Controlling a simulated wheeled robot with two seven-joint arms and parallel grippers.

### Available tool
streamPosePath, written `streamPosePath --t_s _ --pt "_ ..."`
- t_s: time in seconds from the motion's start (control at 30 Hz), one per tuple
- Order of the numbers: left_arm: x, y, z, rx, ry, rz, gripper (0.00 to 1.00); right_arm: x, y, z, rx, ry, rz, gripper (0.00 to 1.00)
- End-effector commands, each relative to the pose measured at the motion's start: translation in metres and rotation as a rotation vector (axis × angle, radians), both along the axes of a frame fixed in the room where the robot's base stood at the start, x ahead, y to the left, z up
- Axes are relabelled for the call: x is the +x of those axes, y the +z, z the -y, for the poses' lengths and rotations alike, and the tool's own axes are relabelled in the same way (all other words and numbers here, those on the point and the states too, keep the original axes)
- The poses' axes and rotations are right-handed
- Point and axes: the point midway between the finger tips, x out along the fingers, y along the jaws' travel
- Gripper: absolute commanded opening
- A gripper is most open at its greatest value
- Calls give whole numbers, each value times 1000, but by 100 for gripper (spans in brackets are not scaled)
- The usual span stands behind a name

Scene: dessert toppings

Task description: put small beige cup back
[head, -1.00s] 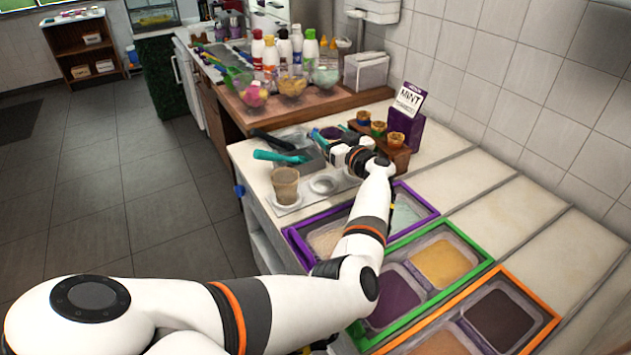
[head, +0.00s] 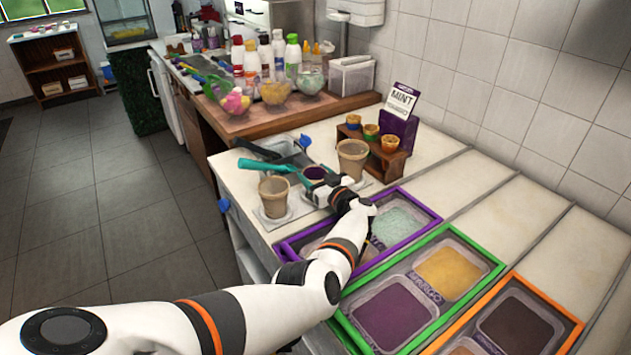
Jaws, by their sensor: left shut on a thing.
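My left gripper (head: 318,190) is shut on the small beige cup (head: 315,180), whose round top with dark purple inside shows above the fingers. The gripper hides most of its side and base. It is over or at the middle round place of the pale holder tray (head: 287,217); I cannot tell whether the cup touches it. Another beige cup (head: 273,195) stands upright on the tray to the left. A larger beige cup (head: 352,157) stands upright to the right, behind the gripper. My right gripper is out of view.
A teal-handled scoop (head: 265,166) lies near a grey bin (head: 280,148) behind the cups. Purple (head: 415,198), green (head: 490,254) and orange (head: 565,318) frames hold topping tubs in front. A wooden stand (head: 387,160) with small cups and a MINT sign (head: 402,105) are behind right.

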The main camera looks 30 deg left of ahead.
Motion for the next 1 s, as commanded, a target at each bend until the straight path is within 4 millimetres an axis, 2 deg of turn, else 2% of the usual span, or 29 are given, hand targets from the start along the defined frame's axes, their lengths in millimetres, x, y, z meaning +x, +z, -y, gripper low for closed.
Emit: streamPosePath --t_s 0.2,0.47,0.5,0.63,0.9,1.0 --pt "0 -3 0 2 1 2 32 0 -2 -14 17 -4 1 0" --pt "0 -9 0 1 1 2 32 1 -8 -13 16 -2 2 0" --pt "0 -10 0 1 0 0 64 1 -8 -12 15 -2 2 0" --pt "0 -9 0 1 0 0 84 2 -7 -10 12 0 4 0" --pt "0 -8 0 1 0 0 84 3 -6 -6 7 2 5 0" --pt "0 -2 0 1 0 0 84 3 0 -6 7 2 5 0"
